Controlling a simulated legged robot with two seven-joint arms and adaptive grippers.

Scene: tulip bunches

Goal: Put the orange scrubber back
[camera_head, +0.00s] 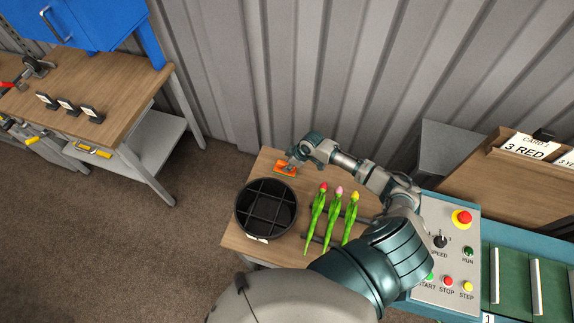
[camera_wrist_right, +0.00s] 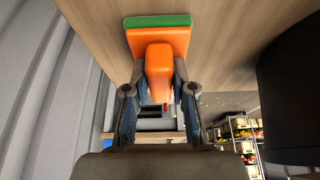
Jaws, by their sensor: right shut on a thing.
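The orange scrubber (camera_head: 286,169) is at the far left corner of the small wooden table (camera_head: 238,237). My right gripper (camera_head: 291,158) is above it and shut on its handle. In the right wrist view the scrubber (camera_wrist_right: 158,42) shows its orange handle between my right gripper's (camera_wrist_right: 158,88) two fingers. Its green pad (camera_wrist_right: 158,20) faces the wooden surface. I cannot tell whether the pad touches the wood. My left gripper is not in view.
A round black divided bin (camera_head: 266,208) stands just in front of the scrubber. Three tulips, red (camera_head: 315,215), pink (camera_head: 334,215) and yellow (camera_head: 351,215), lie to its right. A control panel (camera_head: 445,265) is further right. A corrugated wall (camera_head: 300,70) rises behind.

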